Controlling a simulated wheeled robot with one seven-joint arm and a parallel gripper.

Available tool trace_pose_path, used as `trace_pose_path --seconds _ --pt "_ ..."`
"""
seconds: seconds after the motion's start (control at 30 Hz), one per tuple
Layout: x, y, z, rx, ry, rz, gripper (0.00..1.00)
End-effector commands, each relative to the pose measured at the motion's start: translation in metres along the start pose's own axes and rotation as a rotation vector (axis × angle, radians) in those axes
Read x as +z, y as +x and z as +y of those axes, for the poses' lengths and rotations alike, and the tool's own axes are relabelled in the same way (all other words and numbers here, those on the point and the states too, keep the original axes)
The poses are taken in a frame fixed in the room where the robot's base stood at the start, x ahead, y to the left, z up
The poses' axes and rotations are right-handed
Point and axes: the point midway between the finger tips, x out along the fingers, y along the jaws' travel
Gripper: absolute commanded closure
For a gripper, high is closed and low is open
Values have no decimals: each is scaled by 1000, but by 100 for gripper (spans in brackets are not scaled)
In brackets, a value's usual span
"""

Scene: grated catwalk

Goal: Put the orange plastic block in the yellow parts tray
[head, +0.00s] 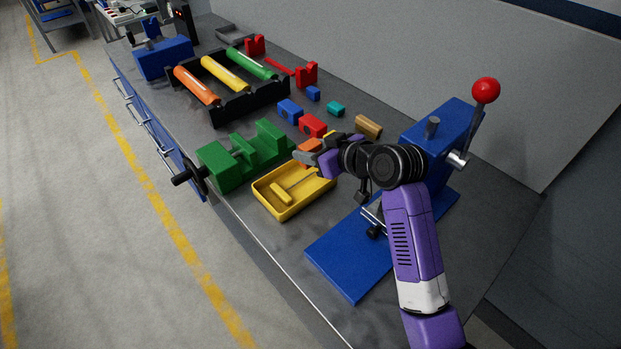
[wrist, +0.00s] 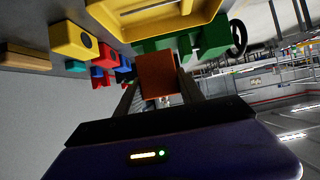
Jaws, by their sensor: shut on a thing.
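The orange plastic block (wrist: 157,75) is held between the two fingers of my gripper (wrist: 160,92) in the wrist view. In the head view the block (head: 309,148) shows in part beside my gripper (head: 308,156), close to the far edge of the tray. The yellow parts tray (head: 268,207) sits on the grey bench, and a yellow piece (head: 293,190) lies in it. The tray's wall also shows at the top of the wrist view (wrist: 150,32). My gripper is shut on the block. The exact height of the block above the bench is hard to tell.
A green vise (head: 240,157) stands left of the tray. A blue press (head: 345,262) with a red-knobbed lever stands at right. Red (head: 312,126), blue (head: 290,111) and teal (head: 335,109) blocks and a tan piece (head: 368,127) lie behind. A black rack (head: 235,105) holds three colored tubes.

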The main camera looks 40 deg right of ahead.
Motion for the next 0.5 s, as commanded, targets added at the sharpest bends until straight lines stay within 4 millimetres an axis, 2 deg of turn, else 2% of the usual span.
trace_pose_path --seconds 0.03,0.2,0.5 --pt "13 6 -1 -2 2 -5 96" --pt "41 22 0 -1 1 -2 96" --pt "65 35 0 -1 1 -3 96"
